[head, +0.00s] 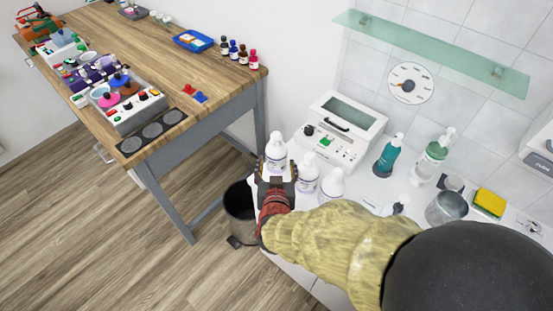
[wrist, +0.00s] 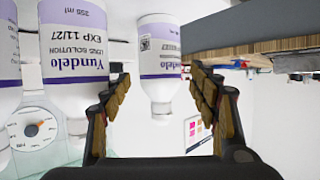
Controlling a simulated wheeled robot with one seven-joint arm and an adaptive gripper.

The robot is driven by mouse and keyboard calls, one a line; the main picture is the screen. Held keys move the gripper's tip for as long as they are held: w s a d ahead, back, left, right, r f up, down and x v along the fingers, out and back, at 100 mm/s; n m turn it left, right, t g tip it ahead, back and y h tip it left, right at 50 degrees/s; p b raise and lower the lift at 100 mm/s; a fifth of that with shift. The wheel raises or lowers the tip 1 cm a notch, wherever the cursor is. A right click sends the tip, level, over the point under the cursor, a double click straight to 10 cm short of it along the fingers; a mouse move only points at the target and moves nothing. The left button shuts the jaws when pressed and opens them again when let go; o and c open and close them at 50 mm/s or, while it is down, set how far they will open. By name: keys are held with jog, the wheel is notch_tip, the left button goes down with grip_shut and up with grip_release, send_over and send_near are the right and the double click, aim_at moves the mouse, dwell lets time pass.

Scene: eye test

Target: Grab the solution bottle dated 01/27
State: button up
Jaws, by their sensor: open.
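Three white solution bottles with purple labels stand on the white counter. In the head view, one bottle (head: 276,153) is at the counter's left end, just beyond my gripper (head: 276,178); the second (head: 307,180) and third (head: 331,186) stand to its right. The wrist view is upside down. There, the end bottle (wrist: 160,60) lies ahead, between the fingers of my open, empty gripper (wrist: 162,88); its date is not clearly readable. The neighbouring bottle (wrist: 73,60) reads EXP 11/27, left of the fingers. Another bottle (wrist: 8,75) is cut off at the left edge, its date not visible.
A white device (head: 340,130) stands behind the bottles. A teal pump bottle (head: 388,155), a metal cup (head: 447,208) and a yellow sponge (head: 490,203) are further right. A dark bin (head: 240,210) is on the floor by the counter. A wooden table (head: 165,60) stands left.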

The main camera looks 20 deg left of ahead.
aim_at(277, 160)
jog(key=b+x, duration=0.2)
jog(key=x, duration=0.4)
jog(key=shift+w+r, duration=0.1)
jog(key=shift+w+a, duration=0.3)
jog(key=shift+w, duration=0.2)
jog(key=c, duration=1.3)
